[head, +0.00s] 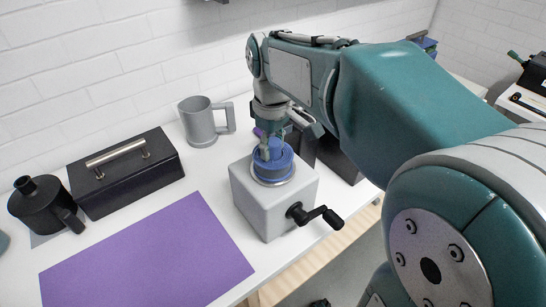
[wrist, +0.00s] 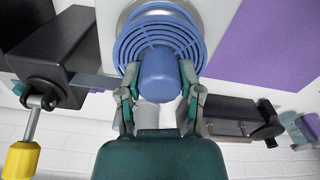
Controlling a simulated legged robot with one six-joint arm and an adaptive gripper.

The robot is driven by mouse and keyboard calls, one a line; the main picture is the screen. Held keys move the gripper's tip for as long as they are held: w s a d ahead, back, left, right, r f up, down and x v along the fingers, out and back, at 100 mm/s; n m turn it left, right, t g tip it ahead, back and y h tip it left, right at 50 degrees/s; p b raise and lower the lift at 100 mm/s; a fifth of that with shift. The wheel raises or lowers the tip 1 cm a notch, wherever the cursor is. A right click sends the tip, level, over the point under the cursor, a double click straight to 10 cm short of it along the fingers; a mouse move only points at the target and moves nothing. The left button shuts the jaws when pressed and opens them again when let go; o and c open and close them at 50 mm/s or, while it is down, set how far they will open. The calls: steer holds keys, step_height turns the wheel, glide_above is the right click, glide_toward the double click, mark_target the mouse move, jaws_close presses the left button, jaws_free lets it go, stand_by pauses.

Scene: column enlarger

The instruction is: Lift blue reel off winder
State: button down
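The blue reel (head: 273,163) sits on top of the grey box-shaped winder (head: 275,200), which has a black crank on its front right side. In the wrist view the reel (wrist: 158,35) shows ribbed rings and a smooth round hub (wrist: 158,76) facing the camera. My gripper (head: 265,148) points down at the reel from above. In the wrist view my gripper's fingers (wrist: 158,72) lie along both sides of the hub and appear to touch it, shut on it. The reel's underside is hidden.
A purple mat (head: 150,255) lies left of the winder. Behind it stand a black box with a handle (head: 125,170) and a black canister (head: 45,205). A grey mug (head: 203,122) stands behind the winder, and a dark object (head: 340,155) stands close on its right. The table edge is near the crank.

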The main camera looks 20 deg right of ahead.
mark_target(272, 141)
steer(key=c, duration=0.9)
jaws_free()
steer(key=shift+f, duration=0.15)
steer(key=shift+s, duration=0.1)
jaws_close()
steer(key=shift+r, duration=0.6)
steer(key=shift+r, duration=1.65)
steer(key=shift+r, duration=0.1)
steer(key=shift+r, duration=3.05)
